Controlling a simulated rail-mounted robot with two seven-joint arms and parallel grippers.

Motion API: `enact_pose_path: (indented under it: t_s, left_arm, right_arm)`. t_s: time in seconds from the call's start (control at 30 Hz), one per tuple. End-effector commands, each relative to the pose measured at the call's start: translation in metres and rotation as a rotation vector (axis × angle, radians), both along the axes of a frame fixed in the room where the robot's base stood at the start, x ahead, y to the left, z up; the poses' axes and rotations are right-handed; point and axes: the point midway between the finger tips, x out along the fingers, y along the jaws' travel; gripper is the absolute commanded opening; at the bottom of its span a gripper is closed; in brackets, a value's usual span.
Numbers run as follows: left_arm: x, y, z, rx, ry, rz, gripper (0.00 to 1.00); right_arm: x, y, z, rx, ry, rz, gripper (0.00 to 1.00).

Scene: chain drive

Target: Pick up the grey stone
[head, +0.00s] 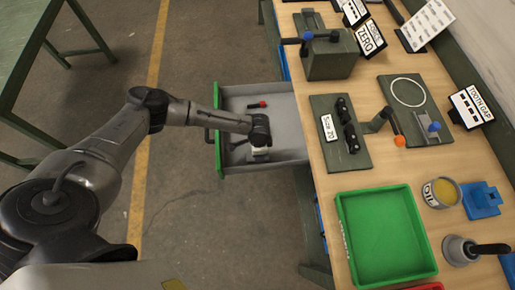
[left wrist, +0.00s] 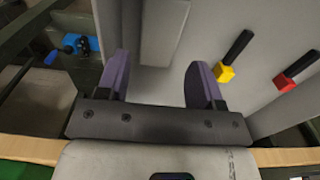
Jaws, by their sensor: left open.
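The grey stone (left wrist: 165,32) is a plain, pale grey bar lying in the open drawer. In the left wrist view it runs up from between my fingers to the top edge, and its far end is cut off. My left gripper (left wrist: 160,78) is open, with its two purple fingers apart on either side of the stone's near end. A gap shows between the stone and each finger; the height above it is hard to tell. In the head view my left gripper (head: 259,155) is over the drawer and the stone cannot be made out. My right gripper is not in view.
The grey drawer (head: 285,108) with a green front stands out from the workbench. A red-headed tool (left wrist: 285,83) and a yellow-headed tool (left wrist: 225,73) lie beside the stone. A green tray (head: 385,235) and a Size 20 board (head: 340,150) are on the bench.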

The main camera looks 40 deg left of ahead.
Motion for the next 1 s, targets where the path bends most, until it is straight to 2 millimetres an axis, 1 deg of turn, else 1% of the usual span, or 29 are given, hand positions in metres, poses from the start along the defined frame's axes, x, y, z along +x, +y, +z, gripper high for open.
enact_pose_path:
  t_s: [0.03,0.1,0.3,0.6,0.7,1.0]
  left_arm:
    - [0.000,0.000,-0.006,0.001,0.001,0.000,0.61]
    - [-0.001,0.000,-0.011,0.001,0.002,-0.001,0.61]
    - [-0.001,0.000,-0.020,0.001,0.000,-0.001,0.61]
    - [-0.004,0.002,-0.057,0.001,0.002,0.000,0.61]
    - [-0.004,0.002,-0.064,0.001,0.001,0.000,0.61]
    - [-0.004,0.002,-0.067,0.001,0.001,-0.001,0.61]
  right_arm:
    - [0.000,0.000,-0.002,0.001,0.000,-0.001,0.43]
    - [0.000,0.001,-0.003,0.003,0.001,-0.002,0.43]
    - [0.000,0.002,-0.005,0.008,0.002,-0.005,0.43]
    - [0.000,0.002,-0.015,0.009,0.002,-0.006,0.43]
    - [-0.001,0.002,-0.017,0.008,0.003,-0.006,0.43]
    - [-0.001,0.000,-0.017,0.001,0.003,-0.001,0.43]
